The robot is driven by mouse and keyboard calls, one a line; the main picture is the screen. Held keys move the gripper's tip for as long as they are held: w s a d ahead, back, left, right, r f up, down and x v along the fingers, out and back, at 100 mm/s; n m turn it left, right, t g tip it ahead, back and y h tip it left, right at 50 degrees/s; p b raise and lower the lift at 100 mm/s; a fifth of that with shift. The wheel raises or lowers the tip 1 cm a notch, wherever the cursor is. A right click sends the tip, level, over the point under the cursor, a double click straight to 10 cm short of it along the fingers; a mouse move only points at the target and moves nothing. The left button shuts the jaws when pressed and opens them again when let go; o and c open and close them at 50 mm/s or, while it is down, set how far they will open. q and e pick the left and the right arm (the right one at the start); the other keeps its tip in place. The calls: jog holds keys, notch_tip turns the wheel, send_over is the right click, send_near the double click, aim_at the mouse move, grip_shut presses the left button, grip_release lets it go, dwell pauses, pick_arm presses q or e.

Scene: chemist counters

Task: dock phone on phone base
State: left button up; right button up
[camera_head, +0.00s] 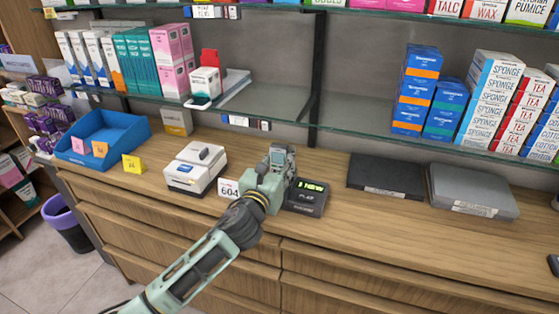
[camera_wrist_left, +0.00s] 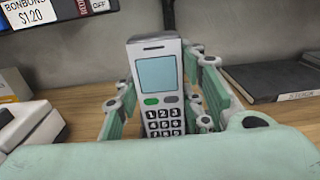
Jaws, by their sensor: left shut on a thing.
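A grey cordless phone (camera_head: 280,156) is held upright in my left gripper (camera_head: 270,176), above the wooden counter. In the left wrist view the phone (camera_wrist_left: 158,75) faces me, with its screen, green button and keypad showing, between the two fingers of the gripper (camera_wrist_left: 162,110). A black phone base (camera_head: 306,198) with a lit green "1 NEW" display stands on the counter just right of the gripper. The gripper and phone cover its left and back part, so I cannot tell whether the phone touches it. The base does not show in the left wrist view. My right gripper is not in view.
A white card printer (camera_head: 195,168) and a "604" card (camera_head: 228,189) stand left of the gripper. A black binder (camera_head: 385,176) and a grey one (camera_head: 472,190) lie to the right. A blue tray (camera_head: 103,138) is far left. Glass shelves (camera_head: 270,105) with boxes hang above.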

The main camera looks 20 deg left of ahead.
aim_at(278, 167)
pick_arm(q)
jog(key=shift+f, duration=0.4)
jog(key=o, duration=0.9)
jog(key=shift+o, duration=0.2)
jog(key=shift+s+p, duration=0.3)
jog(key=shift+s, duration=1.05)
jog(key=shift+s+p, duration=0.4)
jog(key=shift+s, duration=0.9)
jog(key=s, duration=0.3)
jog(key=s+p, duration=0.1)
jog(key=s, duration=0.1)
jog(key=shift+s+a, duration=0.2)
jog(key=shift+s, duration=0.2)
jog(key=shift+f, duration=0.1)
